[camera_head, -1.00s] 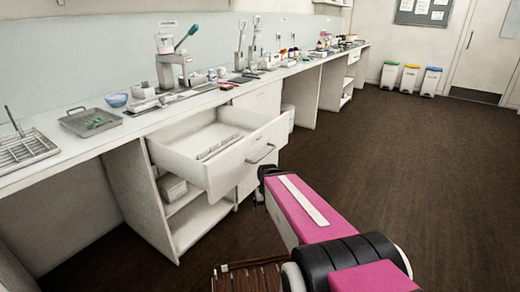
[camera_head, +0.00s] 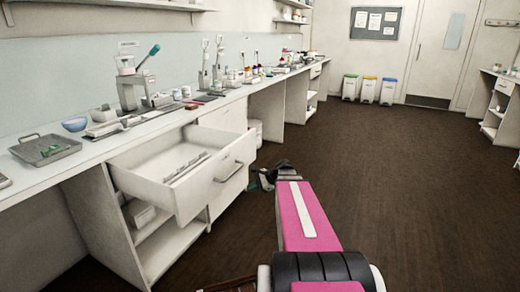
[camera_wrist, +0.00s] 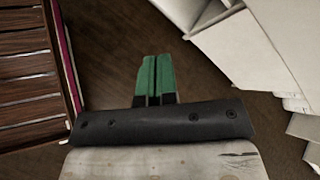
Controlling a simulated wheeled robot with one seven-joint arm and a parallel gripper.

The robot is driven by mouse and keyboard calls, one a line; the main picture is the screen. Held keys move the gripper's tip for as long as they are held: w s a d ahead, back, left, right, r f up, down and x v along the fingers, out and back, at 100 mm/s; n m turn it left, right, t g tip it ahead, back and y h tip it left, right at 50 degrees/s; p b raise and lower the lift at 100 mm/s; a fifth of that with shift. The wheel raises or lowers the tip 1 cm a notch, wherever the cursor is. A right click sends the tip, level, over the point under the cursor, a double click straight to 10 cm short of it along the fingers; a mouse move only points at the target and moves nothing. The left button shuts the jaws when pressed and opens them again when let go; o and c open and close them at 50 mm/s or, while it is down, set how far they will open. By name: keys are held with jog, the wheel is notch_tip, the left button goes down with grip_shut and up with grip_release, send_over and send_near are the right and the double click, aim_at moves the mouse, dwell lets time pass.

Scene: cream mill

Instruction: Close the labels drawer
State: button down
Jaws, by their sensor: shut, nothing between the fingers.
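The labels drawer (camera_head: 215,180) is a white drawer pulled well out from under the counter in the head view, with a metal bar handle (camera_head: 229,172) on its front. Flat dividers or label stacks show inside it. My gripper (camera_head: 268,177) is just right of the drawer front, over the floor and apart from the handle. In the wrist view its green fingertips (camera_wrist: 156,75) are together with nothing between them. White cabinet or drawer parts (camera_wrist: 245,50) show at the upper right there; which panel is which I cannot tell.
The white counter (camera_head: 95,157) carries a tray (camera_head: 45,149), a blue bowl (camera_head: 75,124) and a press-like device (camera_head: 135,85). An open shelf (camera_head: 165,250) lies below the drawer. Three bins (camera_head: 368,89) stand far back. The dark floor (camera_head: 400,180) at right is clear.

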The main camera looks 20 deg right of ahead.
jog(key=w+d+r+m+t+y, duration=0.1)
jog(key=w+d+r+m+t, duration=0.1)
jog(key=d+r+m+t, duration=0.3)
jog(key=w+d+r+m+y, duration=0.1)
jog(key=w+d+r+m, duration=0.15)
jog(key=d, duration=0.45)
jog(key=w+d+r+m+t+y, duration=0.1)
jog(key=d+r+m+t, duration=0.25)
jog(key=d, duration=0.35)
jog(key=x, duration=1.4)
jog(key=shift+a+r, duration=0.3)
jog(key=shift+s+g, duration=0.1)
jog(key=shift+g, duration=0.15)
send_near(208, 136)
jog(key=w+a, duration=0.2)
jog(key=w, duration=0.1)
jog(key=w+a+f, duration=0.1)
jog(key=w+a, duration=0.1)
jog(key=w, duration=0.2)
jog(key=w+a+f, duration=0.1)
jog(key=w+a, duration=0.1)
jog(key=w, duration=0.2)
jog(key=shift+w+a+f, duration=0.1)
jog(key=shift+w+a, duration=0.15)
jog(key=shift+a, duration=0.05)
